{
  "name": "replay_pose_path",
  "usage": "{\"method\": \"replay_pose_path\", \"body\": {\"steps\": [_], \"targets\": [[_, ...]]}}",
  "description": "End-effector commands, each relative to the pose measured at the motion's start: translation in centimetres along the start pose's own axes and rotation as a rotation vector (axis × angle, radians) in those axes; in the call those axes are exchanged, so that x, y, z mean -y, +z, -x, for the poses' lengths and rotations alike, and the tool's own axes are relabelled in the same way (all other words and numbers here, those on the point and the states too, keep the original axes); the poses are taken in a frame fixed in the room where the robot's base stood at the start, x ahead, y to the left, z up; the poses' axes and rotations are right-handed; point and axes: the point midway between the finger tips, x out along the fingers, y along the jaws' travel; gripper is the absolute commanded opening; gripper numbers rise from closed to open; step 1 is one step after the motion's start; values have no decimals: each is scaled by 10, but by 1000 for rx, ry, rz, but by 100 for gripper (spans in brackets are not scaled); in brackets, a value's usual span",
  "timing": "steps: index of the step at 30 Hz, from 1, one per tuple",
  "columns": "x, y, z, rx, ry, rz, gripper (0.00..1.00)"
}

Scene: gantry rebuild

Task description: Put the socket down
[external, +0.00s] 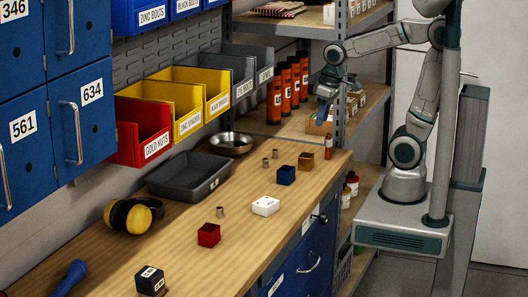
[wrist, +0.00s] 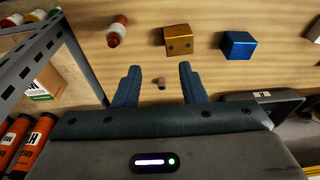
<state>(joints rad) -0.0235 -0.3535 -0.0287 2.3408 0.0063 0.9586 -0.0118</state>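My gripper (external: 325,102) is raised over the far end of the wooden bench (external: 240,251), near the shelf rack. In the wrist view its two dark blue fingers (wrist: 158,72) are spread apart. A small grey-brown socket (wrist: 161,84) shows between them in that view, looking far smaller than the gap and touching neither finger. In the external view two small metal sockets, one nearer (external: 266,162) and one farther (external: 275,153), stand on the bench by the metal bowl. Another socket (external: 220,211) stands near the red box. I cannot tell which one the wrist view shows.
Brown (external: 305,161), blue (external: 286,175), white (external: 265,206), red (external: 208,235) and black (external: 150,281) boxes line the bench. A metal bowl (external: 231,143) and dark tray (external: 190,177) lie behind.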

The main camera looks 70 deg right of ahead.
Motion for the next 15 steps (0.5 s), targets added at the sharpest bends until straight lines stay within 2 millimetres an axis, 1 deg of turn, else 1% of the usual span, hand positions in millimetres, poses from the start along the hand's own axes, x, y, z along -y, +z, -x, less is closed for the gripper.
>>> {"method": "replay_pose_path", "body": {"steps": [1,3,6,10,15], "targets": [[0,14,0,-19,3,0,38],[1,29,-1,-39,6,1,38],[1,44,-4,-57,11,2,38],[1,52,-6,-68,13,2,38],[1,53,-6,-68,14,2,38]]}}
